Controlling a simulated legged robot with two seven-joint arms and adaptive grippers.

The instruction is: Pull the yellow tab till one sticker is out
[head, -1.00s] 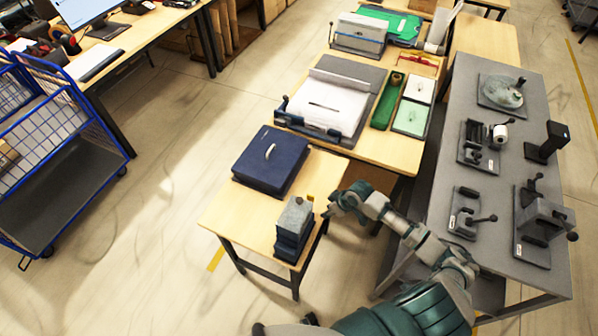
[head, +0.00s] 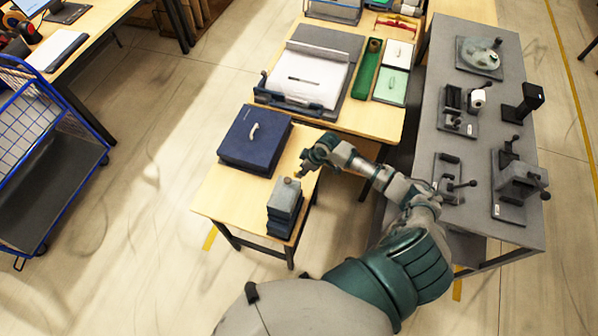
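A small sticker dispenser (head: 284,208), a grey block on a dark blue base, stands near the front right corner of the small wooden table (head: 223,202). I cannot make out the yellow tab now; my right gripper is over the area behind the dispenser. My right gripper (head: 301,171) is above the table's right edge, just behind and to the right of the dispenser, apparently apart from it. Its fingers are too small and dark to tell whether they are open or shut. My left gripper is not in view.
A dark blue case (head: 254,142) with a light handle lies behind the dispenser. Beyond it, a wooden table holds a white-sheeted press (head: 305,78) and a green tray (head: 367,68). A grey bench (head: 420,128) with hand tools stands right.

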